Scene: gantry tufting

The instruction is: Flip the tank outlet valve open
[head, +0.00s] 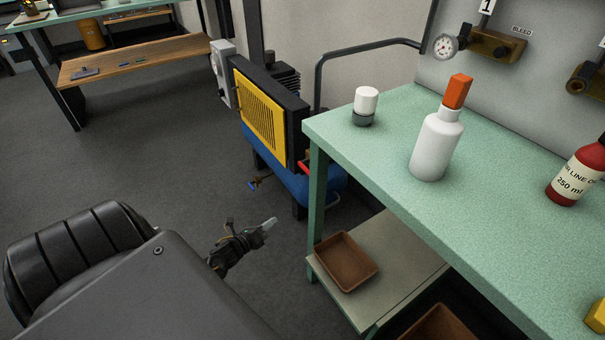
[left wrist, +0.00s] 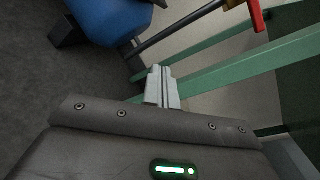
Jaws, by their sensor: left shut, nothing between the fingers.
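A blue tank (head: 325,187) stands on the floor under the yellow-grilled machine; its blue end also shows in the left wrist view (left wrist: 110,18). A red lever (head: 304,168) sits at the tank's right side. In the left wrist view the red lever (left wrist: 256,15) is at the top right, by a brass fitting (left wrist: 231,3) on a dark pipe, partly cut off by the frame. A smaller brass valve with a blue handle (head: 253,184) is low at the tank's left. My left gripper (head: 269,224) is shut and empty, in front of the tank, apart from both handles.
A green bench (head: 390,172) stands on the right, its leg (head: 317,205) close to my left gripper. On it are a white bottle (head: 436,145), a white-capped jar (head: 365,105) and a red bottle (head: 577,175). A brown tray (head: 345,262) lies on its lower shelf. Floor at left is clear.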

